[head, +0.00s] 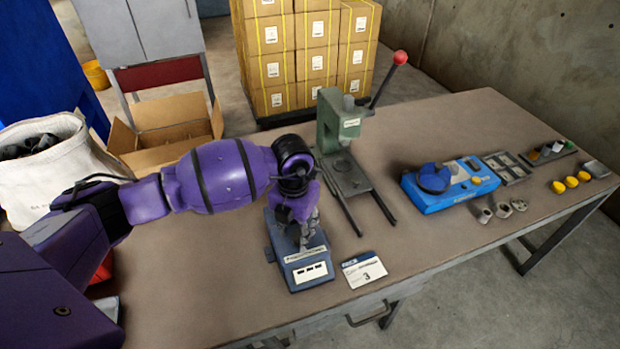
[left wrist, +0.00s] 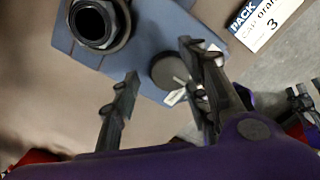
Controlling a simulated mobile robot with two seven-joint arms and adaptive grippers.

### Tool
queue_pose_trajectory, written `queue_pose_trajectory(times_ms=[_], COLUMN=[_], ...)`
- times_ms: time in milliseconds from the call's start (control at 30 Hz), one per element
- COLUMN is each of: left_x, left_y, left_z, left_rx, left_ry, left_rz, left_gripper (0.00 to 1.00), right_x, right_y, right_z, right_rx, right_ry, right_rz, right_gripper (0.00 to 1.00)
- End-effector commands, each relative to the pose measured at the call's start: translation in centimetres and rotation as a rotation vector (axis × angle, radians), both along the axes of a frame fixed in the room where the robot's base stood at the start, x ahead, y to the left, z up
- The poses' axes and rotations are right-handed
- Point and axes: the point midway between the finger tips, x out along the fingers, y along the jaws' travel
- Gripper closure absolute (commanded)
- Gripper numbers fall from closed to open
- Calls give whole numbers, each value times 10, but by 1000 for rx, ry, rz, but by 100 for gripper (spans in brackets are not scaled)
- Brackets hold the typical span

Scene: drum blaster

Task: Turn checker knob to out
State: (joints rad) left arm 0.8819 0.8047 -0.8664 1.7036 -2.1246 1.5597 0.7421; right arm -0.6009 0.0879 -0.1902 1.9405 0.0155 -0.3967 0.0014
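The checker (head: 300,262) is a blue-grey box with a label and white windows on its front, standing on the table. In the left wrist view its round dark knob (left wrist: 168,72) shows, with a pale pointer partly hidden by a finger. A dark hex-rimmed socket (left wrist: 98,22) sits on the box beside it. My left gripper (head: 305,228) is above the box. In the left wrist view its fingers (left wrist: 158,60) are apart, with the knob between them, nearer the right finger; contact cannot be told. Dark finger-like parts (left wrist: 300,100) at the right edge look like my right gripper, mostly cut off.
A white card (head: 363,269) marked 3 lies right of the checker. A green press (head: 338,122) with a red-knobbed lever stands behind it. A blue device (head: 448,185), metal nuts (head: 502,209) and yellow caps (head: 571,182) are farther right. Cartons (head: 300,50) stand behind the table.

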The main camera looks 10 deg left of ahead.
Motion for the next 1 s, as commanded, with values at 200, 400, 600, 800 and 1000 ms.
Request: queue_pose_trajectory(times_ms=[200,400,600,800,1000], left_x=[1,1,1,1,1], left_y=[-2,-2,-1,-1,-1], left_z=[0,18,60,99,119], left_rx=[-3,-4,-3,-2,-2], left_ry=[-2,-5,-8,-8,-7], left_rz=[-1,-2,-2,-1,0], left_gripper=[59,59,59,59,59], right_x=[-2,-3,-3,-3,-3], right_y=[-1,-1,-1,-1,-2], right_z=[-1,-1,-1,-1,-1], right_rx=[-2,-2,-2,-3,-3], right_ry=[5,6,5,5,5], right_rz=[0,1,1,0,0], right_gripper=[60,60,60,60,60])
